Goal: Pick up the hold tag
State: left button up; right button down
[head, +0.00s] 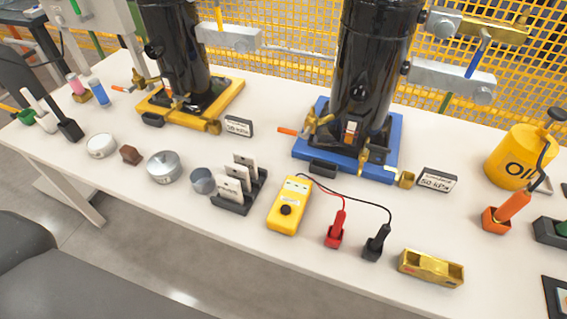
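Several white cards with small dark print stand upright in a black slotted rack (236,205) near the front middle of the white table. The print is too small to read, so I cannot tell which of these tags (229,190) is the hold tag. The rear card (244,163) stands highest in the picture. Neither of my grippers shows in the head view.
A yellow meter (289,206) with red and black probes stands right of the rack. A small grey-blue cup (202,181) and a silver round tin (164,167) are left of it. Behind are black compressors on yellow (228,97) and blue (388,165) bases.

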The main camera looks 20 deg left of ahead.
aim_at(243, 158)
jog(key=j+z, duration=0.75)
jog(key=z, duration=0.15)
jog(key=k+j+z, duration=0.1)
jog(key=j, duration=0.2)
jog(key=k+j+z, duration=0.1)
jog(key=j, duration=0.2)
jog(key=k+j+z, duration=0.15)
jog(key=k+j, duration=0.1)
jog(key=j, duration=0.35)
jog(key=k+j, duration=0.1)
jog(key=j, duration=0.3)
